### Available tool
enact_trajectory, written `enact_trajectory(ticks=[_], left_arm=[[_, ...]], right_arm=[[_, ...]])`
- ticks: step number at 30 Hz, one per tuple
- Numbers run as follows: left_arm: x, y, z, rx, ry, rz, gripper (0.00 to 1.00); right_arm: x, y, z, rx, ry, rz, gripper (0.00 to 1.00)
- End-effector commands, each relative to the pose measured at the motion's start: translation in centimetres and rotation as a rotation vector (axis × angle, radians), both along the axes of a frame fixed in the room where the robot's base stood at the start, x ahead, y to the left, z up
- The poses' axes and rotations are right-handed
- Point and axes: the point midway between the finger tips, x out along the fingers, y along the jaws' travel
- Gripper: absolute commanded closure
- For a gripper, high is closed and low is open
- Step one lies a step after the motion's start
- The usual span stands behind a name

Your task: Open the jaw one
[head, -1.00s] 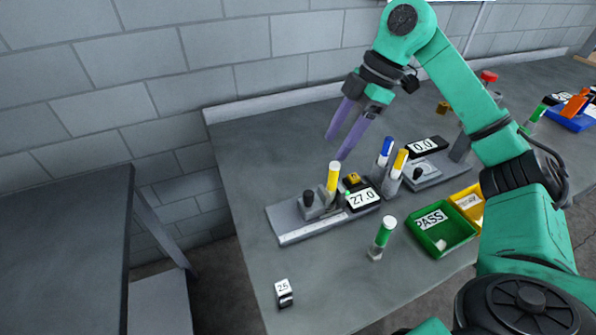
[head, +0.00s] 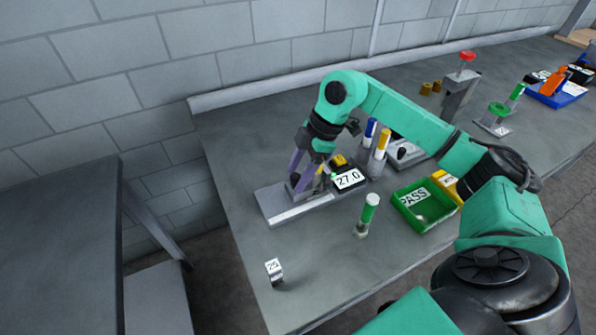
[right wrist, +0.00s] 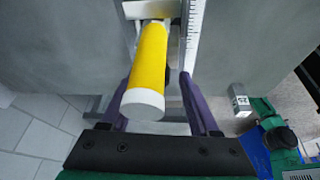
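The measuring device is a grey base (head: 275,213) with a white scale strip and a black display (head: 349,179) reading 27.0. My right gripper (head: 303,190) is down over its left part, where it hides the jaw and most of the black knob. In the right wrist view, a yellow cylinder with a white end (right wrist: 148,62) stands between the two purple fingers (right wrist: 158,100), which are apart. A dark round part, probably the knob (right wrist: 167,76), shows partly behind the cylinder. I cannot tell whether the fingers touch anything. My left gripper is not in view.
A green PASS tray (head: 424,218) and a yellow tray (head: 447,188) are to the right. Blue (head: 369,132) and yellow-capped (head: 380,150) cylinders stand behind. The front-left bench is mostly clear.

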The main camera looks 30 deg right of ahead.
Motion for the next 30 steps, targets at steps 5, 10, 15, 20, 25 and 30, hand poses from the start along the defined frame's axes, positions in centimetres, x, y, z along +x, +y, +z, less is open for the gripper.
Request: enact_trajectory(ticks=[5, 10, 15, 20, 25, 30], left_arm=[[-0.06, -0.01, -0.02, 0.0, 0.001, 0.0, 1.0], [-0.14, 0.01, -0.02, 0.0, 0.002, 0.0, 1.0], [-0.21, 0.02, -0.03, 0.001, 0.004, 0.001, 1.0], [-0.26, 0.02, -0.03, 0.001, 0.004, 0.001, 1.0], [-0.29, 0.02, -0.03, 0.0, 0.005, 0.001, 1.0], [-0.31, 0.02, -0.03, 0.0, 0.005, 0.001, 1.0]], right_arm=[[0.02, -0.01, 0.04, 0.0, 0.0, 0.0, 1.0], [0.02, -0.01, 0.07, 0.001, -0.001, 0.0, 1.0], [0.03, -0.03, 0.1, 0.001, -0.001, 0.0, 1.0], [0.04, -0.03, 0.13, 0.001, -0.002, -0.001, 1.0], [0.05, -0.03, 0.16, 0.001, -0.002, -0.001, 1.0], [0.07, -0.03, 0.18, 0.0, -0.003, 0.0, 1.0]])
